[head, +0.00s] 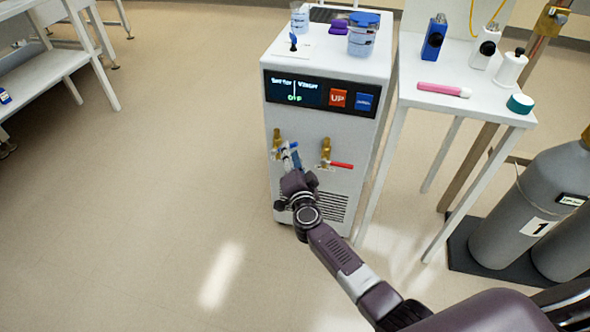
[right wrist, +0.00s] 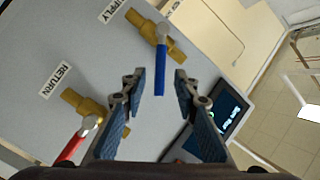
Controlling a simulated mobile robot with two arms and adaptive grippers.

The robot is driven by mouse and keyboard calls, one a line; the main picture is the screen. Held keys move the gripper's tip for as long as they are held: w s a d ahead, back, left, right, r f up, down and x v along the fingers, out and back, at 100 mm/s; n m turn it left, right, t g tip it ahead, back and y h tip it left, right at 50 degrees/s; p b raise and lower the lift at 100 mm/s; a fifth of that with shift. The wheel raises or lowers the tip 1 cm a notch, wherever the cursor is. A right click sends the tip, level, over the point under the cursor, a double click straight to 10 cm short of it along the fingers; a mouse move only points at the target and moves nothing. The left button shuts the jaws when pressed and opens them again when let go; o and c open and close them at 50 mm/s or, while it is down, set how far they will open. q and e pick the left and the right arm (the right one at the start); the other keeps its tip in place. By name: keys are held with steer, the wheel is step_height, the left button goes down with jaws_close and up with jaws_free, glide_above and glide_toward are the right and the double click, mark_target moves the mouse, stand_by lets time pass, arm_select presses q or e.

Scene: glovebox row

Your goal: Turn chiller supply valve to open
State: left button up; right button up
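The chiller (head: 318,120) is a white cabinet with two brass valves on its front. The supply valve (head: 277,138) is at the left in the head view, partly hidden by my gripper. In the right wrist view, the supply valve (right wrist: 150,28), labelled SUPPLY, has a blue handle (right wrist: 160,68) set at a slant to its brass body. My right gripper (head: 289,152) is in front of the valve. Its fingers are apart in the right wrist view (right wrist: 159,78), with the blue handle appearing between the tips; contact is not visible. My left gripper is not in view.
The return valve (head: 326,150) with a red handle (head: 341,165) is close beside the supply valve. A display panel (head: 318,93) sits above them. A side table (head: 465,100) with bottles and gas cylinders (head: 530,205) stand at the right. The floor at the left is clear.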

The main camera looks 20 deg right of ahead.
steer(key=s+a, duration=0.1)
steer(key=s, duration=0.7)
steer(key=shift+s+a+r, duration=0.15)
steer(key=shift+a+r, duration=0.05)
steer(key=shift+r, duration=0.1)
steer(key=shift+c, duration=0.6)
